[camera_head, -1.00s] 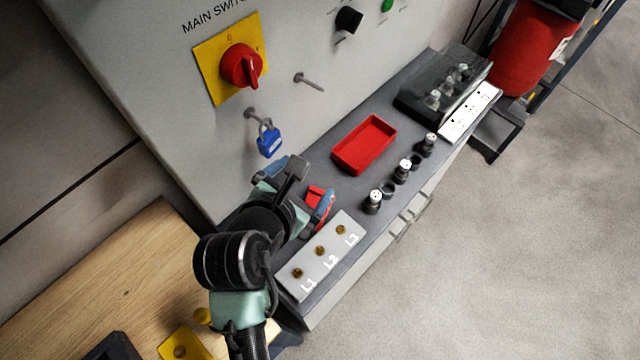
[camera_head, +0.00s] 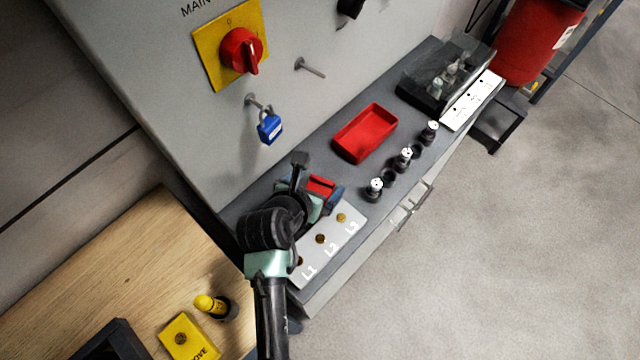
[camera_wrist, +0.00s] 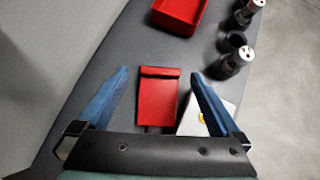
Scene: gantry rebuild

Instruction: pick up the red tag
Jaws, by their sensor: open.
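The red tag (camera_wrist: 158,98) lies on the grey ledge in the wrist view, between the two blue fingers of my gripper (camera_wrist: 152,90). The fingers are apart, with a gap on each side of the tag, and hold nothing. In the head view the tag (camera_head: 320,185) shows partly, at my gripper (camera_head: 312,190), and the rest is hidden by the gripper. How high the fingers are above the ledge is hard to tell.
A red tray (camera_head: 365,133) sits farther along the ledge (camera_head: 300,160). Several black fuse-like posts (camera_head: 403,158) stand at its right. A white L1-L2-L3 plate (camera_head: 330,240) lies beside the gripper. A blue padlock (camera_head: 270,128) hangs on the panel above.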

